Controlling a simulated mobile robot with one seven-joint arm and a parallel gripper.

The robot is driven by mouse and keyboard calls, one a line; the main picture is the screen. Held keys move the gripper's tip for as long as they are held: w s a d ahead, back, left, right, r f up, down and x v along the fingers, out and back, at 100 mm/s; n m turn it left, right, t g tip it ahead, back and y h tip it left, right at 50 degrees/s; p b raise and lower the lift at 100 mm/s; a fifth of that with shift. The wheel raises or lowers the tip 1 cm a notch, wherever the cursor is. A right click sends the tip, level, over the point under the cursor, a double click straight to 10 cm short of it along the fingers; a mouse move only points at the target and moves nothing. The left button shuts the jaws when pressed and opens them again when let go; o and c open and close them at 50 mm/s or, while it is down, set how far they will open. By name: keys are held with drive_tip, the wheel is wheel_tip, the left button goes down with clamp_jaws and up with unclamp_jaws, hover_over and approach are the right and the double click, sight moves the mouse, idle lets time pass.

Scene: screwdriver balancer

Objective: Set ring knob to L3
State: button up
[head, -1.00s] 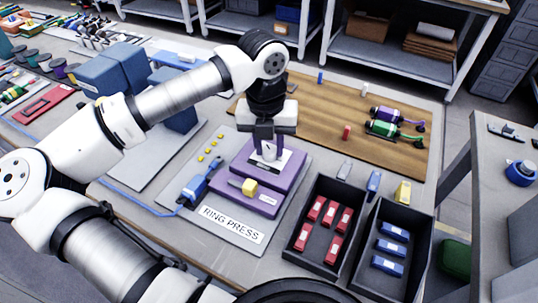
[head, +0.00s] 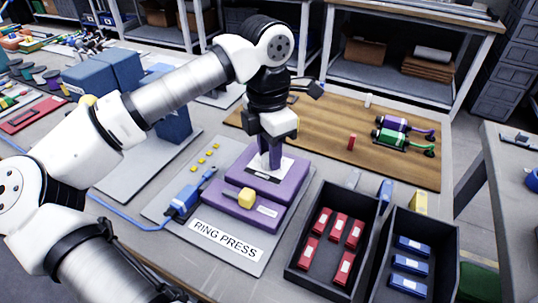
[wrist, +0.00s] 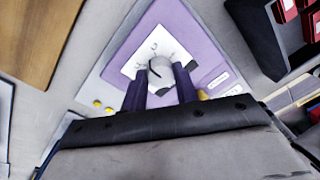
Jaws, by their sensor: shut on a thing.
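The purple ring press (head: 240,212) stands on a grey plate behind its RING PRESS label. On its upper block is a white dial plate (head: 287,166) with small marks, too small to read. The round pale ring knob (wrist: 160,70) shows in the wrist view, with a dark line across its top. My gripper (wrist: 160,87) reaches down over the dial and is shut on the knob, one dark finger on each side. In the head view my gripper (head: 273,157) stands upright above the press and partly hides the knob and dial.
A yellow knob (head: 246,197) sits on the lower purple block, close in front. A blue tool (head: 184,195) with a cable lies left, near several yellow pieces (head: 204,160). Dark bins with red blocks (head: 323,221) and blue blocks (head: 409,264) stand right. A wooden board (head: 325,130) lies behind.

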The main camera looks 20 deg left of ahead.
drive_tip(key=m+b, duration=0.1)
drive_tip(key=m, duration=0.4)
drive_tip(key=shift+m+b, duration=0.3)
idle(0.4)
drive_tip(key=o, duration=1)
drive_tip(key=shift+c, duration=0.2)
wheel_tip(320, 180, up, 14)
drive_tip(key=p, duration=0.1)
drive_tip(key=shift+w+p, duration=0.3)
drive_tip(key=shift+f, duration=0.1)
